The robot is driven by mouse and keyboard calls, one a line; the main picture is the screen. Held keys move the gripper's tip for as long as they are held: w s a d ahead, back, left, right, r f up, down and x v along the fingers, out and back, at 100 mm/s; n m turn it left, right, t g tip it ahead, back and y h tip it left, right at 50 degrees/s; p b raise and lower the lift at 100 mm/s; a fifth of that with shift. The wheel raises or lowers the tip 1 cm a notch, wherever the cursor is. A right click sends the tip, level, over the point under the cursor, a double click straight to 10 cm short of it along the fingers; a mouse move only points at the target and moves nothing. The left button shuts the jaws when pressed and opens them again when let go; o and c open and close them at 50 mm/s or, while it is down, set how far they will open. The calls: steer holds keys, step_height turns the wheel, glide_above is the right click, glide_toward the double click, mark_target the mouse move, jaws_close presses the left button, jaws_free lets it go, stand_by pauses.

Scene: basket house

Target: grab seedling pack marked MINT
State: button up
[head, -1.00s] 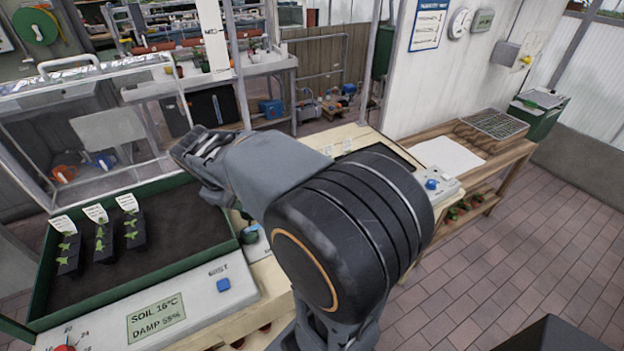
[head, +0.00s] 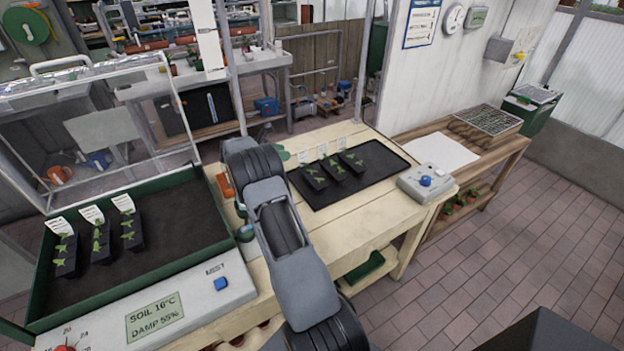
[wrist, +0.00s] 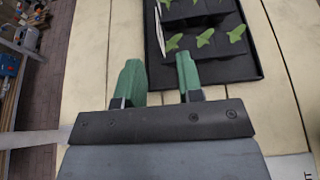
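Three dark seedling packs with green leaves and white labels stand in the soil bed at the left, such as the left one (head: 66,255). Three more packs stand on a black tray (head: 372,190) on the bench, such as the middle one (head: 333,168). The lettering on all labels is too small to read, so I cannot tell which is MINT. In the wrist view, my gripper (wrist: 158,70) has its two green fingers apart with nothing between them. It is above the bench beside the black tray; part of two packs (wrist: 200,45) shows ahead and to the right.
The green-rimmed propagator (head: 215,256) has a raised clear lid (head: 90,120) at the left. A grey box with a blue button (head: 425,182) sits right of the tray. An orange object (head: 224,185) lies on the bench's left side. The bench front is clear.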

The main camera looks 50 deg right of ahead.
steer(key=x, duration=0.5)
steer(key=p, duration=0.2)
glide_above(306, 165)
steer(key=shift+w+f, duration=0.1)
steer(key=shift+f, duration=0.8)
steer(key=shift+c, duration=0.3)
jaws_close()
